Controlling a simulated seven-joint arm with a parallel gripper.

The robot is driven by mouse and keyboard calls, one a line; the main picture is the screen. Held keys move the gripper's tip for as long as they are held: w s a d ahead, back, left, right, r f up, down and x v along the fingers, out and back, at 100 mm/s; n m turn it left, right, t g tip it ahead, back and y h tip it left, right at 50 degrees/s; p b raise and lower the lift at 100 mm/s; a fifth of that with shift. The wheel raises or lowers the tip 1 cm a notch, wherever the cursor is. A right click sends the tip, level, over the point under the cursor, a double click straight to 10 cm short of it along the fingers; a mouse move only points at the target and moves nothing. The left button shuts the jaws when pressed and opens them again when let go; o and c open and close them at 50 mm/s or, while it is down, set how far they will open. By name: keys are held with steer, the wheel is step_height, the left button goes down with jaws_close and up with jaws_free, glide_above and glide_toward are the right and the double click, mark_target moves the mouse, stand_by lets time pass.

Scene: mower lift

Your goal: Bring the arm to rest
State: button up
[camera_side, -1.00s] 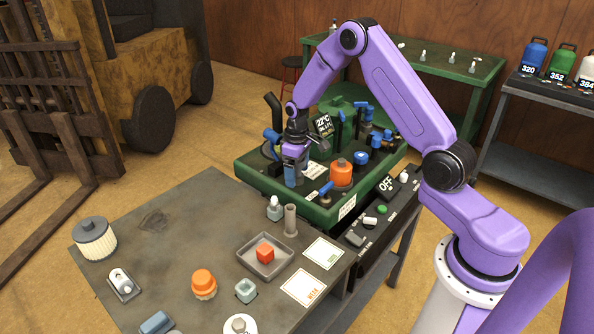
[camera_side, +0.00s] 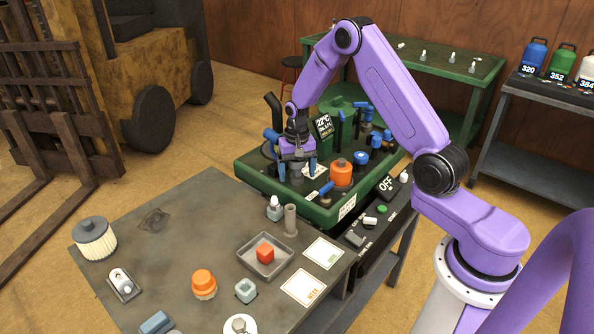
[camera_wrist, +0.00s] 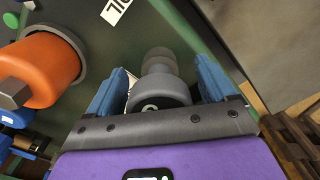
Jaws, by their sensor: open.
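My purple arm reaches over the green machine (camera_side: 245,165), and my gripper (camera_side: 296,170) points down at its left front part. The gripper is open. In the wrist view its two blue fingers (camera_wrist: 160,85) stand apart on either side of a grey stepped cylindrical fitting (camera_wrist: 160,85). The fingers appear clear of the fitting, with a gap on each side. An orange cap (camera_side: 341,173) stands to the right of the gripper on the machine; it also shows at the left of the wrist view (camera_wrist: 40,70).
Blue-handled valves (camera_side: 366,112) and a dark display (camera_side: 323,126) stand behind the gripper. A grey table (camera_side: 180,215) in front holds a filter (camera_side: 94,240), a tray (camera_side: 285,262) with a red cube, and small parts. A control panel (camera_side: 385,215) lies at the machine's front right.

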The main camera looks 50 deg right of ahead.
steer(key=shift+m, duration=1)
steer(key=c, duration=1.2)
steer(key=n, duration=0.4)
steer(key=shift+n, duration=0.4)
steer(key=shift+c, duration=0.2)
steer(key=shift+n, duration=0.8)
steer(key=shift+n, duration=1.2)
steer(key=n, duration=0.4)
